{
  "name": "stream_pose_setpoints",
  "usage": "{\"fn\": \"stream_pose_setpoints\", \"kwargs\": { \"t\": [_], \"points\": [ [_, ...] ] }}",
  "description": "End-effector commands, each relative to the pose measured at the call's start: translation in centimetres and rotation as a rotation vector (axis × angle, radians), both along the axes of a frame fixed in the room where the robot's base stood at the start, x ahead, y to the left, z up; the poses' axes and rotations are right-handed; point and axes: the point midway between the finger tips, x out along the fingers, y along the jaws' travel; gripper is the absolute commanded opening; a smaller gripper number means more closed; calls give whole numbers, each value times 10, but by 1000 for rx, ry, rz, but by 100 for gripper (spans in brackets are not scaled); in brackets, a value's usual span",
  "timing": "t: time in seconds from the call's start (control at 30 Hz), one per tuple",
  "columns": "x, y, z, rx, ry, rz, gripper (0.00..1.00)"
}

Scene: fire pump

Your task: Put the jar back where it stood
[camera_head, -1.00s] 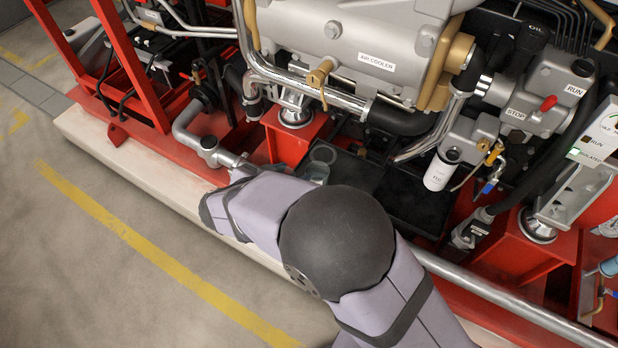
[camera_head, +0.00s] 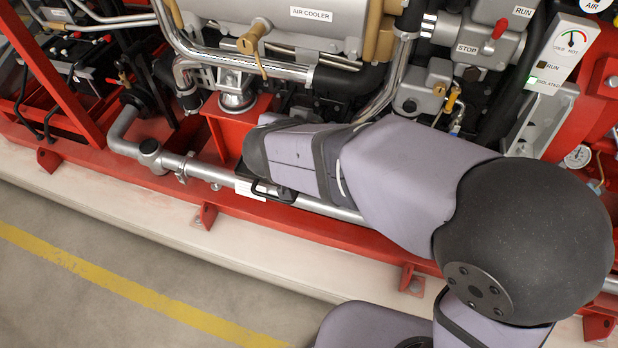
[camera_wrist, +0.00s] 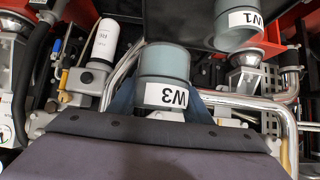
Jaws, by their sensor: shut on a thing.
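In the wrist view, a grey-green jar labelled W3 (camera_wrist: 165,66) is in the middle, its label upside down in the picture. My gripper (camera_wrist: 163,98) is around it; bluish finger parts show at both sides of its lower end, and it is shut on this jar. A second jar, labelled W1 (camera_wrist: 238,32), is at the upper right, apart from the held jar. In the head view, my arm hides the gripper and both jars.
A dark flat surface (camera_wrist: 190,22) lies near the jars. A white filter (camera_wrist: 106,40) and a bent silver pipe (camera_wrist: 122,68) are close by. In the head view, a horizontal silver pipe (camera_head: 205,170) runs along the red frame (camera_head: 115,177). The floor (camera_head: 60,290) in front is clear.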

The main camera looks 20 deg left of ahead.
Motion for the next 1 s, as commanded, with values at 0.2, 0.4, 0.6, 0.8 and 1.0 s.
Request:
{"fn": "stream_pose_setpoints", "kwargs": {
  "t": [0.2,0.4,0.6,0.8,1.0],
  "points": [
    [0,-1,-15,-2,1,0,16],
    [0,0,-43,-1,0,1,16],
    [0,0,-51,1,0,1,16],
    [0,0,-63,-3,1,1,16],
    [0,0,-92,-2,1,0,16]
  ]
}}
